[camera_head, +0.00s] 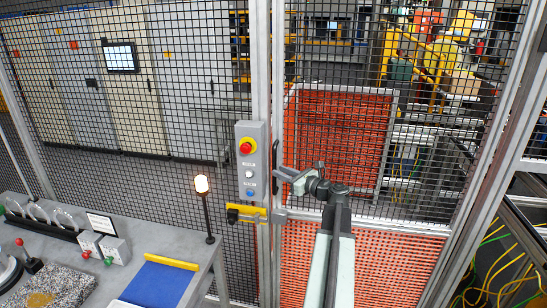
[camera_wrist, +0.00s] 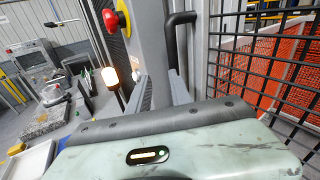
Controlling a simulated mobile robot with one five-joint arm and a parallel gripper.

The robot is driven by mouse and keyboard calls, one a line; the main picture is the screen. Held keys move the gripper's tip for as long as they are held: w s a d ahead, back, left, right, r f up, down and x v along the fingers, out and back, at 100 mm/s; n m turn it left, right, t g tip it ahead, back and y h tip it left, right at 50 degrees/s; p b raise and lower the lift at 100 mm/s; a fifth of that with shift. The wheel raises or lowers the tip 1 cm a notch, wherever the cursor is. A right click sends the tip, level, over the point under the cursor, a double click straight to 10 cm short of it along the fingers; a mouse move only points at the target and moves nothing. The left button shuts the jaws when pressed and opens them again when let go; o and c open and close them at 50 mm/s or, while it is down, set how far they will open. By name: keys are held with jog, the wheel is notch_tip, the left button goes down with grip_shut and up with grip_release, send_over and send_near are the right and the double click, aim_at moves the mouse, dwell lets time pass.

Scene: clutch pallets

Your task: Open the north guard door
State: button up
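The guard door (camera_head: 350,215) is a mesh panel in a grey metal frame, standing closed beside the grey post. A black vertical handle (camera_head: 275,178) is on its left edge; it also shows in the wrist view (camera_wrist: 174,45), its lower end near the right fingertip. My gripper (camera_head: 284,174) points at the handle in the head view. In the wrist view my gripper (camera_wrist: 160,84) is open, with a gap between its two grey fingers. I cannot tell whether a finger touches the handle. A yellow latch piece (camera_head: 246,213) sits low on the post.
A grey control box (camera_head: 251,162) with a red stop button is on the post, left of the handle. A lit amber lamp (camera_head: 202,185) stands on the workbench (camera_head: 190,265) at the left. Orange mesh barriers (camera_head: 335,135) and yellow cables (camera_head: 497,270) lie beyond the fence.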

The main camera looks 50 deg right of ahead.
jog(key=w+d+r+m+h, duration=0.1)
jog(key=w+d, duration=0.1)
jog(key=w, duration=0.4)
jog(key=shift+d+r+t, duration=0.15)
jog(key=shift+d+t, duration=0.15)
grip_shut()
dwell(1.3)
